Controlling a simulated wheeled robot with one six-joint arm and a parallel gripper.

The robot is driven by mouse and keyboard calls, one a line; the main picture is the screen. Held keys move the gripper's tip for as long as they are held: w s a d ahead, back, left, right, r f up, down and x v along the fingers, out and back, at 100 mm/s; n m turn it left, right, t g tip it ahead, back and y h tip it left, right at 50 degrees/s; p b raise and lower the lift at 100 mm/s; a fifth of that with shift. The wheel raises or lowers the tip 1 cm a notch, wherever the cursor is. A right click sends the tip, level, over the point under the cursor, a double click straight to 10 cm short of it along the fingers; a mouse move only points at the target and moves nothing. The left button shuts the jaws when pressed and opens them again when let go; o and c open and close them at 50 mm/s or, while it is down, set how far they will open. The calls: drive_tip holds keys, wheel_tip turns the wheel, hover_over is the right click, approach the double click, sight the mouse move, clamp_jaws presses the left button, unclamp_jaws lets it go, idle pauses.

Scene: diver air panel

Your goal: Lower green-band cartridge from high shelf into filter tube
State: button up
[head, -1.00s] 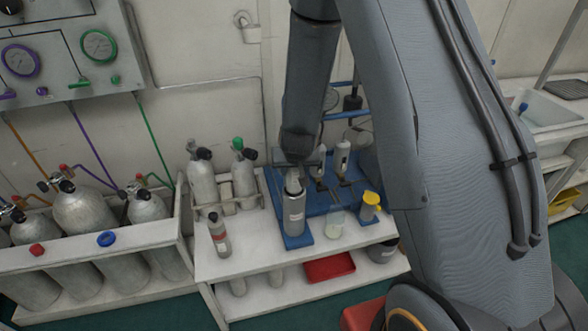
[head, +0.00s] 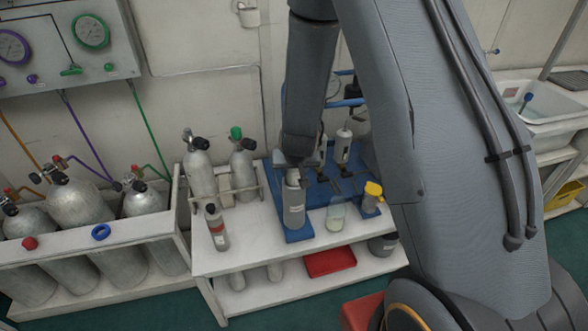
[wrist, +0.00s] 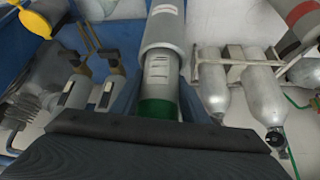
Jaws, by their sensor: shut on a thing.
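The green-band cartridge (wrist: 158,72) is a pale grey cylinder with a dark green band at the end by my gripper. Its other end runs into the wider grey filter tube (wrist: 163,30), so that part is hidden. In the head view the filter tube (head: 294,206) stands upright on a blue base, and a short length of the cartridge (head: 293,178) shows above its mouth. My gripper (head: 297,162) is directly above the tube, shut on the cartridge's top end. In the wrist view the dark gripper body hides the grip itself.
A red-band cylinder (head: 217,228) stands at the bench's front left, with racked cylinders (head: 200,178) behind it. Right of the tube are a clear beaker (head: 336,216) and a yellow-topped container (head: 372,198). Tools stand on the blue board (head: 275,185) behind.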

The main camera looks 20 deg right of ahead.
drive_tip(key=shift+f+b, duration=0.5)
drive_tip(key=shift+f, duration=0.3)
drive_tip(key=shift+f, duration=0.15)
drive_tip(key=shift+s+f, duration=0.15)
drive_tip(key=shift+s, duration=0.05)
